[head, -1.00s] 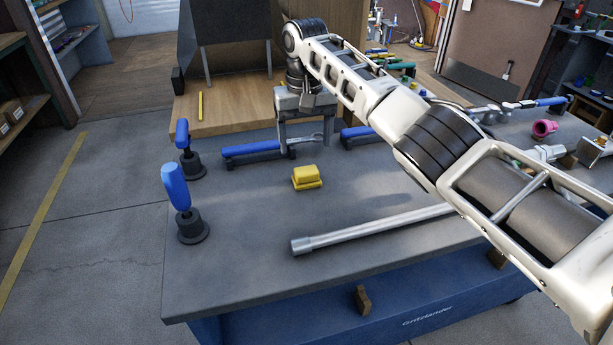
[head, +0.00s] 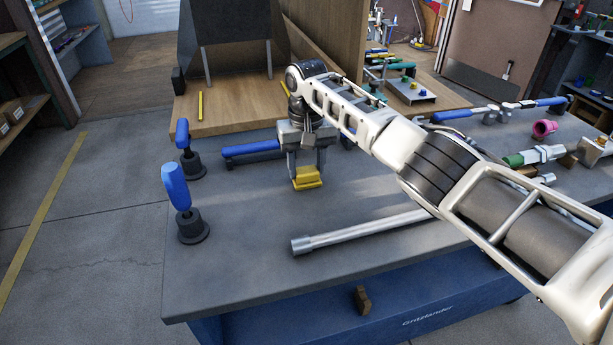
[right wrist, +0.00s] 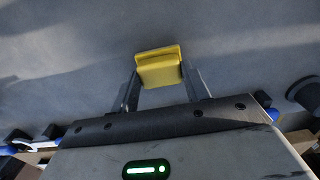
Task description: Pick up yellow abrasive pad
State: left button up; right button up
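The yellow abrasive pad (head: 307,178) lies on the grey workbench top, left of centre in the head view. It also shows in the right wrist view (right wrist: 158,68), at the fingertips. My right gripper (head: 307,168) points down over the pad with its fingers apart, one towards each side of it. The fingers also show in the right wrist view (right wrist: 161,78), spread about as wide as the pad. Whether they touch the pad is hard to tell. The gripper body hides part of the bench behind. My left gripper is not in view.
A metal pipe (head: 360,232) lies in front of the pad. Two blue-handled clamps (head: 176,187) (head: 182,133) stand at the left edge. A blue bar tool (head: 250,148) lies behind. A pink part (head: 544,128) and other tools are on the right. The bench's front left is clear.

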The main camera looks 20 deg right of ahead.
aim_at(307, 170)
jog(key=shift+r, duration=0.15)
jog(key=shift+c, duration=0.5)
jog(key=shift+r, duration=0.4)
notch_tip(307, 170, up, 9)
jog(key=shift+o, duration=0.5)
